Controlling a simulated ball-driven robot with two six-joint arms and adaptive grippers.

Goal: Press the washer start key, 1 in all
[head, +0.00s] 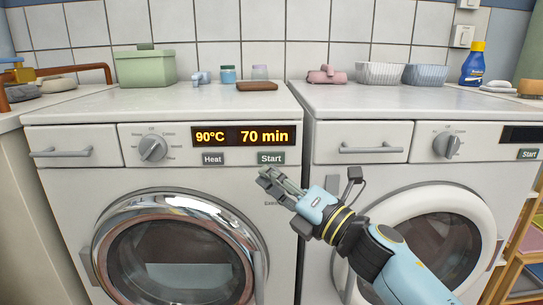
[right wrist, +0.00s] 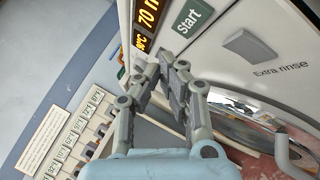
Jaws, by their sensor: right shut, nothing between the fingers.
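The left washer (head: 70,185) has a lit display (head: 240,137) reading 90°C and 70 min. Below the display are a grey Heat key (head: 213,159) and a dark green Start key (head: 271,158). My right gripper (head: 268,176) is shut and empty, with its fingertips just below the Start key in the head view. In the right wrist view the Start key (right wrist: 188,18) is beyond the fingertips (right wrist: 170,68); no contact shows clearly. My left gripper is not in view.
A second machine (head: 323,190) at the right has its own Start key (head: 529,154). An Extra rinse key (right wrist: 250,46) shows in the right wrist view.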

